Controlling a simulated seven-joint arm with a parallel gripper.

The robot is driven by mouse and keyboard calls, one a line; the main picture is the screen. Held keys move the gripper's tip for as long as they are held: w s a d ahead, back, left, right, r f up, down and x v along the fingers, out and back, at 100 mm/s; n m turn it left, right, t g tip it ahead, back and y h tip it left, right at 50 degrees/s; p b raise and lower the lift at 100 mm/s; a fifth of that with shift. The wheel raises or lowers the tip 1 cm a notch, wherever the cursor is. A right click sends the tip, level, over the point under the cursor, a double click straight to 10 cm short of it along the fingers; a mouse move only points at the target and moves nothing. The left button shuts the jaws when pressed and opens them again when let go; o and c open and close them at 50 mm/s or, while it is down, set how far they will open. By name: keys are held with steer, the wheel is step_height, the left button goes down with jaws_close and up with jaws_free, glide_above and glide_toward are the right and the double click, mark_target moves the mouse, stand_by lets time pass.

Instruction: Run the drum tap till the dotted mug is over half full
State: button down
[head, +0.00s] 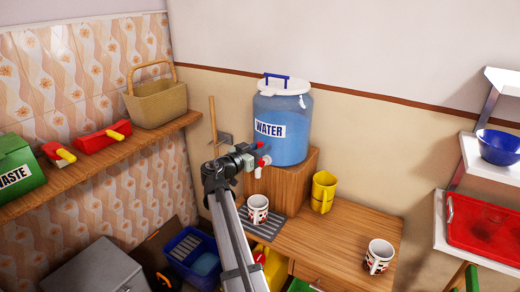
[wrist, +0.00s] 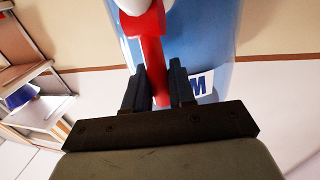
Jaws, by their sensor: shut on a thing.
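The blue water drum (head: 281,128) stands on a wooden block, with its white tap spout (head: 258,172) low at the front. My gripper (head: 258,156) is at the tap, shut on the red tap lever (wrist: 152,52), which runs between its two fingers (wrist: 160,88). A white mug with small dark and red marks (head: 258,208) stands upright on a grey slatted mat, below the spout. A second white mug with red and black marks (head: 379,257) stands at the table's right. The marks are too small to tell surely which is dotted. No water stream or water level can be made out.
The table (head: 330,235) is clear between the mugs. A shelf with a red tray (head: 485,228) and blue bowl (head: 500,147) is at right. A wall shelf with a basket (head: 156,102) is at left.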

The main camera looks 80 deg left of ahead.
stand_by(0.3)
steer(key=shift+s+d+f+m+t+y, duration=0.1)
steer(key=shift+s+d+m+t+y, duration=0.25)
steer(key=shift+t, duration=0.45)
steer(key=shift+s+d+f+m+t+y, duration=0.15)
steer(key=shift+s+d+t+y, duration=0.2)
steer(key=shift+t+y, duration=0.35)
steer(key=shift+r, duration=0.1)
steer(key=c, duration=1.1)
jaws_free()
steer(key=shift+s, duration=0.1)
steer(key=v, duration=1.3)
steer(key=shift+s+d+f, duration=0.1)
steer(key=shift+s+f, duration=0.15)
